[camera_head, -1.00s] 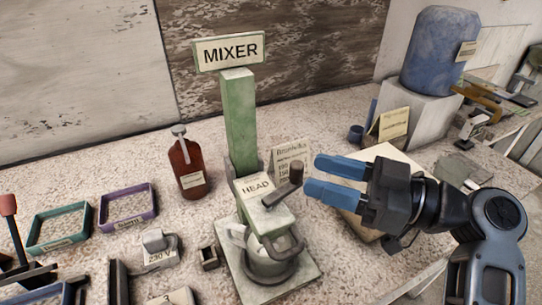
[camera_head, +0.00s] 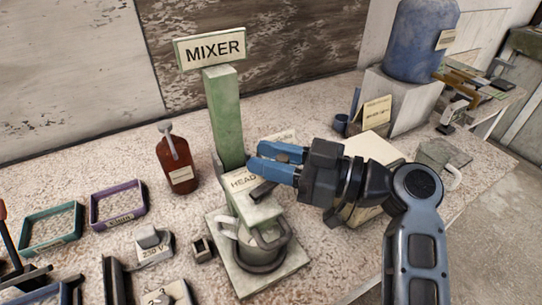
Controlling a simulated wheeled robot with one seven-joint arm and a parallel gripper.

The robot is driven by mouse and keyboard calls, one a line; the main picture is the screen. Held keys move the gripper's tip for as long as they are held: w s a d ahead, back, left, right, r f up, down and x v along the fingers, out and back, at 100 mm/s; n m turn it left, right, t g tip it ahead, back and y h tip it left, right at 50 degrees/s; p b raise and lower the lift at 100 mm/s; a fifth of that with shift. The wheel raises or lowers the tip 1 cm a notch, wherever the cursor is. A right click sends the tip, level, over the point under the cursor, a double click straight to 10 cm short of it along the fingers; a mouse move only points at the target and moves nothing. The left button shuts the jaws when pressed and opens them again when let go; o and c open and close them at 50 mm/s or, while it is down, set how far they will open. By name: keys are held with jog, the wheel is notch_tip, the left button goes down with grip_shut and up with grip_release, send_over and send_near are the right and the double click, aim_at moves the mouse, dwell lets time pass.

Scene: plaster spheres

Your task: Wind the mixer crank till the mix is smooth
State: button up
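The mixer is a green post (camera_head: 223,115) with a MIXER sign (camera_head: 209,48) and a pale green head (camera_head: 243,182) on a base plate (camera_head: 225,262). A metal pot (camera_head: 262,252) with a handle sits under the head. The dark crank arm (camera_head: 263,191) lies on top of the head. My gripper (camera_head: 262,159) is over the head, its blue fingers pointing left. The mix inside the pot is hidden.
A brown bottle (camera_head: 177,165) stands left of the post. A purple tray (camera_head: 118,203), a teal tray (camera_head: 53,228) and a 230 V box (camera_head: 153,246) are farther left. A blue drum (camera_head: 421,40) on a block is at the back right.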

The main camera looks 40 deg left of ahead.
grip_shut()
jog(key=shift+f+g+b, duration=0.2)
jog(key=shift+g+b, duration=0.1)
jog(key=shift+b, duration=0.45)
jog(key=a+n+g+h+b, duration=0.1)
jog(key=n+g+h+b, duration=0.1)
jog(key=b, duration=0.3)
jog(key=s+a+n+g+h+b, duration=0.1)
jog(key=n+g+h+b, duration=0.2)
jog(key=b, duration=0.3)
jog(key=a+n+g+h+b, duration=0.1)
jog(key=n+g+h+b, duration=0.2)
jog(key=g+b, duration=0.1)
jog(key=shift+s+f+b, duration=0.1)
jog(key=shift+s+b, duration=0.3)
jog(key=shift+b, duration=0.25)
jog(key=n+h+b, duration=0.1)
jog(key=b, duration=0.2)
jog(key=n+g+h+b, duration=0.1)
jog(key=h+b, duration=0.1)
jog(key=b, duration=0.1)
jog(key=s+n+h+b, duration=0.1)
jog(key=h+b, duration=0.1)
jog(key=shift+s+a+g+b, duration=0.1)
jog(key=shift+a+g+b, duration=0.2)
jog(key=shift+g+b, duration=0.1)
jog(key=shift+s+n+h+b, duration=0.1)
jog(key=shift+n+h+b, duration=0.25)
jog(key=shift+b, duration=0.45)
